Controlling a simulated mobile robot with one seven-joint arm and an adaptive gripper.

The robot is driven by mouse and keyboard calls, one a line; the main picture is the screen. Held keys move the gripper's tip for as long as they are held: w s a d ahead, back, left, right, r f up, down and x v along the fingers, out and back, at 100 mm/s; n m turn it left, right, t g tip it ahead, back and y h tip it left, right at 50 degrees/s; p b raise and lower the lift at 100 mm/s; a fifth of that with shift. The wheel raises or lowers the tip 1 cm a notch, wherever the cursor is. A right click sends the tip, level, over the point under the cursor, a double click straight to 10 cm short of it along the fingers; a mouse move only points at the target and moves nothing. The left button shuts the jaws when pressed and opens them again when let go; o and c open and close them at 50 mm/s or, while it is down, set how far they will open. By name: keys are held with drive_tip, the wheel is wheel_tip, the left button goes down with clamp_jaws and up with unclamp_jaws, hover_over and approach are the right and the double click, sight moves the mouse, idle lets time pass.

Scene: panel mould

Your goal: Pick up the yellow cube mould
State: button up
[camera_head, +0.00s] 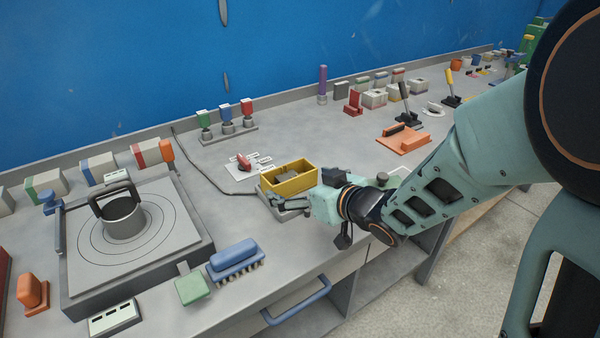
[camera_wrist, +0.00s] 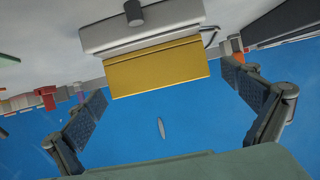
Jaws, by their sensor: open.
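The yellow cube mould (camera_head: 292,186) is an open-topped yellow box on a grey base near the bench's front edge, in the middle of the head view. Some grey shows inside it. In the wrist view the mould (camera_wrist: 160,70) shows as a yellow face, upside down, under its pale base. My gripper (camera_head: 298,190) is at the mould's near side, with its fingers spread. In the wrist view my gripper (camera_wrist: 165,88) is open and empty, and the yellow face lies between the two fingertips. I cannot tell how far ahead of them it is.
A red-knobbed switch plate (camera_head: 244,165) stands behind the mould, left of it. A blue brush (camera_head: 234,258) and a green pad (camera_head: 192,288) lie to the left. A grey plate with a round pot (camera_head: 124,220) is further left. An orange block (camera_head: 404,140) is right. A cable runs behind.

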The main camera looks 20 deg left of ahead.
sight(295, 182)
drive_tip(key=shift+d+f+b+x, duration=0.1)
drive_tip(key=shift+b+x, duration=0.15)
drive_tip(key=shift+x, duration=1.1)
drive_tip(key=shift+d+f+b+x, duration=0.15)
drive_tip(key=shift+b+x, duration=0.1)
drive_tip(key=shift+x, duration=1.1)
drive_tip(key=shift+w, duration=0.1)
drive_tip(key=shift+c, duration=0.4)
drive_tip(key=shift+r, duration=0.1)
drive_tip(key=c, duration=1.1)
